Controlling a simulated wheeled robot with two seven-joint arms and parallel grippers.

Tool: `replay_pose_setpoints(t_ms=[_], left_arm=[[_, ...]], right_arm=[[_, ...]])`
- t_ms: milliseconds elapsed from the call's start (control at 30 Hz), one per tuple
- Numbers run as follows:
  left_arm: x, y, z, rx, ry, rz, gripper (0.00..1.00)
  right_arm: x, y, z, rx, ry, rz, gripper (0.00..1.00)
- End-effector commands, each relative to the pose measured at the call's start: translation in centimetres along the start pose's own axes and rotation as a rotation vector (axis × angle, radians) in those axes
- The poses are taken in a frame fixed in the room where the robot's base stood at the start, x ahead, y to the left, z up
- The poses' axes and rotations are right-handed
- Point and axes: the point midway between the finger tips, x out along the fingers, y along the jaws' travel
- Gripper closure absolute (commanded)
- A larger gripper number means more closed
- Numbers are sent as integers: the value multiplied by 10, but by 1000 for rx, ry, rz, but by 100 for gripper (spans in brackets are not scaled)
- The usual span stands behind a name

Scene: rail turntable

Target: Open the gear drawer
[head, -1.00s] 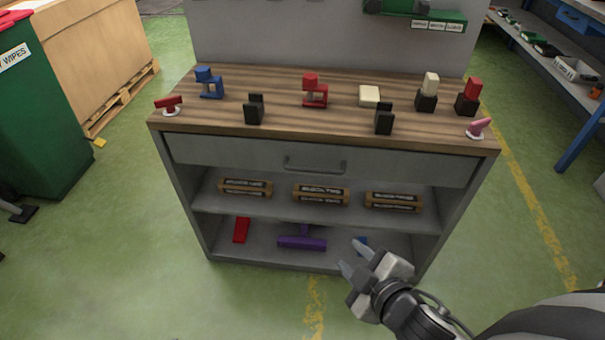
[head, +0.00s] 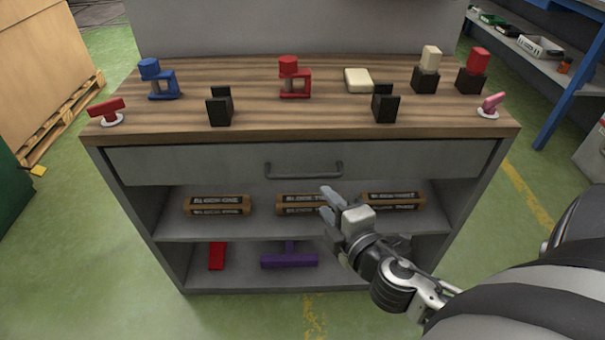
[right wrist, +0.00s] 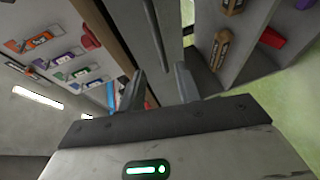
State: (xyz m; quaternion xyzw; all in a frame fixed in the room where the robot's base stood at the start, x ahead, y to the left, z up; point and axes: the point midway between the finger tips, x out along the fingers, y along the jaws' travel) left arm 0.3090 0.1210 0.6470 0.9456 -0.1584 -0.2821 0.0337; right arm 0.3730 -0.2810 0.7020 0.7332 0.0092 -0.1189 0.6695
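The gear drawer (head: 220,165) is a wide grey drawer front under the wooden top of the workbench, and it is closed. Its dark bar handle (head: 303,172) is at the middle of the front. My right gripper (head: 326,203) is in front of the shelf just below the handle, apart from it. In the right wrist view its two fingers (right wrist: 160,90) stand apart with nothing between them, and a long dark bar, seemingly the handle (right wrist: 153,45), runs beyond them. My left gripper is in neither view.
Labelled blocks (head: 217,205) lie on the upper shelf. A purple piece (head: 289,260) lies on the lower shelf.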

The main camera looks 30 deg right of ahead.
Motion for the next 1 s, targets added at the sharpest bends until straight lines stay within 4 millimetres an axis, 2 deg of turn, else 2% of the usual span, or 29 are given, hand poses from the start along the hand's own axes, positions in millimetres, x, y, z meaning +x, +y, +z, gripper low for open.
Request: replay_pose_setpoints(t_ms=[33, 300, 500, 700, 967, 1000], left_arm=[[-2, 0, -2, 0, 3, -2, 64], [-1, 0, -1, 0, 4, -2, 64], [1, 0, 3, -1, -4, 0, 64], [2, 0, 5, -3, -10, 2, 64], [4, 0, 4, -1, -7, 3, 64], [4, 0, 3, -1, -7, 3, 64]], right_arm=[[13, 3, 0, -3, 0, 5, 66], [71, 1, 0, -1, -1, 3, 66], [102, 0, 1, 0, -2, 1, 66], [114, 0, 0, 0, -1, 0, 66], [115, 0, 0, 1, -1, -1, 66], [115, 0, 0, 1, -1, -1, 72]])
